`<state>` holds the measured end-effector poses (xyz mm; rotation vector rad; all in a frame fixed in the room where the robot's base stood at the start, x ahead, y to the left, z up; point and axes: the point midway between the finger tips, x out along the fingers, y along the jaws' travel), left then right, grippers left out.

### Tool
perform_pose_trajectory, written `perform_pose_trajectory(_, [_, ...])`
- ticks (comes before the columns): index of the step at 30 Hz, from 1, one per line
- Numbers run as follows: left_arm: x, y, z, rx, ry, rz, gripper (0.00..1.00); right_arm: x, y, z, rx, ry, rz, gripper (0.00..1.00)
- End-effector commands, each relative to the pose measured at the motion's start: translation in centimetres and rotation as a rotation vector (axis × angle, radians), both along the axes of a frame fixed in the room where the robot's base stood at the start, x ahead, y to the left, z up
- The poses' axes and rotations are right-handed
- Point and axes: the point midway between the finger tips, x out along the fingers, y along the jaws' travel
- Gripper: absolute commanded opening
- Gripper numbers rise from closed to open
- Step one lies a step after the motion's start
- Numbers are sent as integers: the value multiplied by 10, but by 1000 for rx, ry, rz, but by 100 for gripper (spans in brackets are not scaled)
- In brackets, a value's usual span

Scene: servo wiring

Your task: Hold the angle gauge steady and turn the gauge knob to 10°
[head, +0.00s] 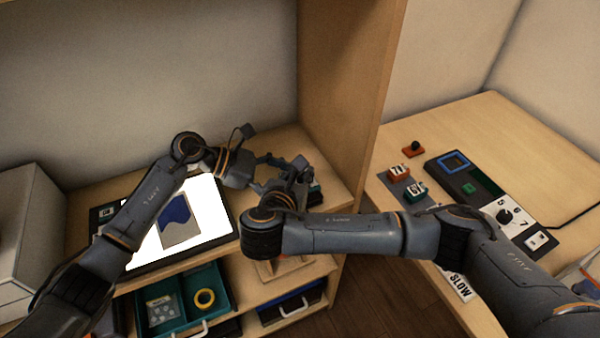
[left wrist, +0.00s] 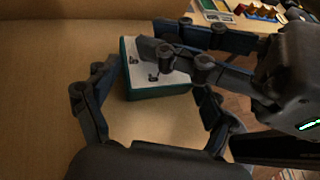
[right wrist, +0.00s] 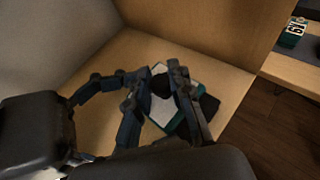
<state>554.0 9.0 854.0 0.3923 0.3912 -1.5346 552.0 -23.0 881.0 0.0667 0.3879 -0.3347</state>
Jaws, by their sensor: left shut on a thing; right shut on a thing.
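The angle gauge is a small teal box with a white face. It shows in the left wrist view (left wrist: 158,92), in part in the right wrist view (right wrist: 162,113), and barely in the head view (head: 315,198) behind my right gripper. My left gripper (left wrist: 155,88) is closed around the gauge's sides, with the box between its fingers. My right gripper (right wrist: 158,80) is shut on the dark gauge knob (right wrist: 160,88) over the white face. The fingers hide most of the scale, so I cannot read the angle.
A bright light pad (head: 215,235) with a blue shape lies left of the grippers. Below it is an open teal drawer (head: 222,283) with a yellow ring. A wooden upright panel (head: 345,100) stands to the right. The desk beyond holds a control panel (head: 490,195).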

Motion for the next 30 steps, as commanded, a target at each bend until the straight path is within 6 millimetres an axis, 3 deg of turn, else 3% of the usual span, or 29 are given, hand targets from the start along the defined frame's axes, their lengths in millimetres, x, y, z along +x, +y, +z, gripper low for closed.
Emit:
perform_pose_trajectory(14, [-1,-1,-2,2,3,-1,66,-1,3,0,3,0,-8,0])
perform_pose_trajectory(15, [-1,-1,-2,2,3,-1,66,-1,3,0,3,0,-8,24])
perform_pose_trajectory(18, [-1,-1,-2,3,3,-2,66,-1,3,0,3,0,-9,45])
perform_pose_trajectory(30, [-1,0,-2,3,3,-2,66,-5,3,2,1,1,-10,45])
